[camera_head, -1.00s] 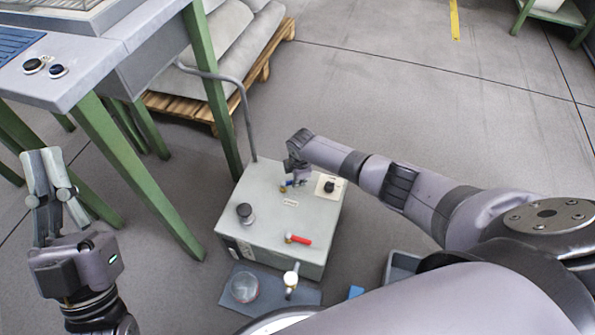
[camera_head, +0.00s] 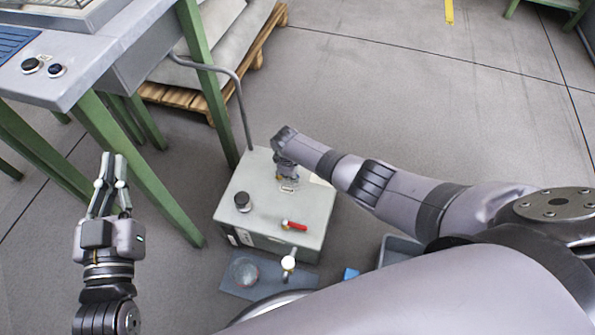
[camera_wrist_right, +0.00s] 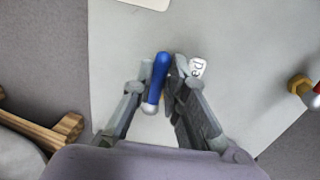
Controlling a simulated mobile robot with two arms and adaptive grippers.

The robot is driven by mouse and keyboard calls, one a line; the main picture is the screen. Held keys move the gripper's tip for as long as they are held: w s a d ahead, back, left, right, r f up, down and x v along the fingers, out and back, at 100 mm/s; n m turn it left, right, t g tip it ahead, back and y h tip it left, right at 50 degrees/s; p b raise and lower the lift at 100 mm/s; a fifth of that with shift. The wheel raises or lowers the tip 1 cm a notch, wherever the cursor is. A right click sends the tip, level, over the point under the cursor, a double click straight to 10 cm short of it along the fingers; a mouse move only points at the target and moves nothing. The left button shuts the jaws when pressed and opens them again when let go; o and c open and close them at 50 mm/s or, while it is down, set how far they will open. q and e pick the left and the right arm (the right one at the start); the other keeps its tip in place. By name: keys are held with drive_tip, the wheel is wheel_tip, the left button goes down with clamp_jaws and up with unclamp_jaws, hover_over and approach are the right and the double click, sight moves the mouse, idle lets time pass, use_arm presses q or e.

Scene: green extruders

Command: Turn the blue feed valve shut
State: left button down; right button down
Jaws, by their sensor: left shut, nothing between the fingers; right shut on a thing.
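The blue feed valve handle (camera_wrist_right: 157,80) shows in the right wrist view, pointing up the picture with a slight tilt. A label (camera_wrist_right: 197,68) beside it is partly covered by a finger. My right gripper (camera_wrist_right: 160,73) is shut on the blue handle, one finger on each side. In the head view my right gripper (camera_head: 287,172) reaches down onto the top of the grey box (camera_head: 262,215) and hides most of the valve. My left gripper (camera_head: 113,160) is shut and empty, raised at the left, well away from the box.
A red-handled valve (camera_head: 294,225) and a black knob (camera_head: 243,201) stand on the box top. A blue-grey mat (camera_head: 265,287) with a clear round dish (camera_head: 244,271) lies in front. A green-legged table (camera_head: 135,160) and a pallet (camera_head: 190,98) are to the left and behind.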

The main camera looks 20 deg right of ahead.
drive_tip(key=shift+s, duration=0.1)
idle(0.4)
drive_tip(key=c, duration=1.6)
unclamp_jaws()
drive_tip(key=r, duration=0.4)
drive_tip(key=s+a+r, duration=0.1)
drive_tip(key=r, duration=0.6)
drive_tip(key=shift+s+a+r, duration=0.3)
drive_tip(key=shift+s+r, duration=0.05)
